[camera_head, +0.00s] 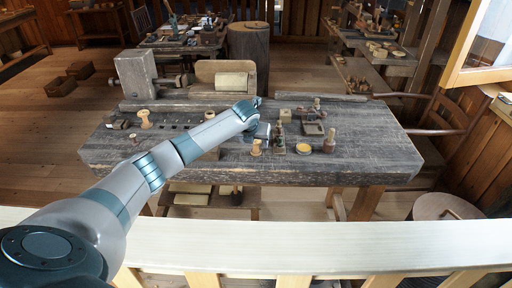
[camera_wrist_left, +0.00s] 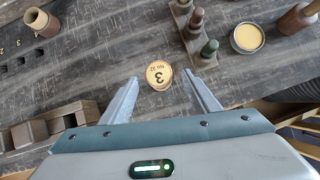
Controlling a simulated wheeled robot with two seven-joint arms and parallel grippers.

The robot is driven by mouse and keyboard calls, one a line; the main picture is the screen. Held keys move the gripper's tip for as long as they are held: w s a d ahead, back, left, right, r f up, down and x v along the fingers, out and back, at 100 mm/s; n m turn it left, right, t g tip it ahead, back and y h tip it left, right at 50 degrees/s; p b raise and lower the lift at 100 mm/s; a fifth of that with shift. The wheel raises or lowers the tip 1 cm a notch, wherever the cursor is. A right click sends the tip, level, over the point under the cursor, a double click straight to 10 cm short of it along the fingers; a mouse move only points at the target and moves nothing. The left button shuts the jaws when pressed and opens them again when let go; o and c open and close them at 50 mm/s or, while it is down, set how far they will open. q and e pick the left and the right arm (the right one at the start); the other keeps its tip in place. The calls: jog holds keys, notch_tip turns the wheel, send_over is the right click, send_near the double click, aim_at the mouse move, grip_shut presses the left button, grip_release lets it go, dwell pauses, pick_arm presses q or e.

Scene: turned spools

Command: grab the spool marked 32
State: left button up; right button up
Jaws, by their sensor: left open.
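A pale wooden spool (camera_head: 256,147) stands on the grey workbench (camera_head: 360,160), near its front edge. In the left wrist view its round top (camera_wrist_left: 159,74) shows a large 3 and smaller print that looks like "No 32", upside down. My left gripper (camera_head: 263,131) is open above the bench. In the wrist view its two fingertips (camera_wrist_left: 160,79) lie on either side of the spool top, with a gap at each side. Their height relative to the spool is hard to tell. Another spool (camera_head: 145,119) stands at the bench's left; it also shows in the wrist view (camera_wrist_left: 42,22). My right gripper is not in view.
Right of the spool are a rack of dark pegs (camera_wrist_left: 196,28), a round yellow-topped tin (camera_wrist_left: 247,38) and a brown wooden-handled tool (camera_head: 329,141). Wooden blocks (camera_wrist_left: 48,129) lie left of the gripper. A pale rail (camera_head: 330,255) crosses in front of the bench.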

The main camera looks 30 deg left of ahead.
aim_at(255, 143)
pick_arm(q)
jog(key=shift+p+x, duration=0.7)
jog(key=shift+x, duration=1.6)
jog(key=shift+s, duration=0.15)
jog(key=c, duration=1.1)
